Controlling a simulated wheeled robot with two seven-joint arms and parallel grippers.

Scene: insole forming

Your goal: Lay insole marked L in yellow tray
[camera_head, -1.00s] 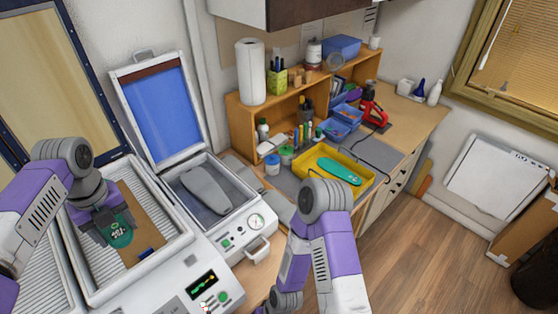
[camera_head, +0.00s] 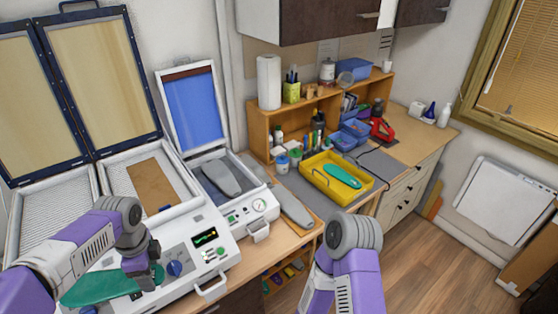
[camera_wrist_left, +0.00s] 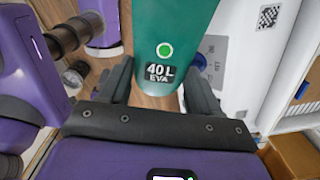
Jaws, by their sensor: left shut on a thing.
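My left gripper (camera_head: 145,277) is shut on a green insole (camera_head: 97,288) in front of the white machine. In the left wrist view the insole (camera_wrist_left: 170,30) lies between the two fingers (camera_wrist_left: 160,88), and its label reads "40 L EVA". The yellow tray (camera_head: 318,187) stands on the bench at the right, well away from this gripper. Another green insole (camera_head: 342,176) lies in the tray; no mark on it can be read. My right arm shows at the lower middle, but its gripper is out of view.
The white heating machine (camera_head: 215,262) with its raised lids stands at the left; a brown board (camera_head: 152,187) lies on its bed. A press with a grey last (camera_head: 221,178) stands between machine and tray. Jars (camera_head: 282,164) and blue bins (camera_head: 342,140) crowd the tray's back side.

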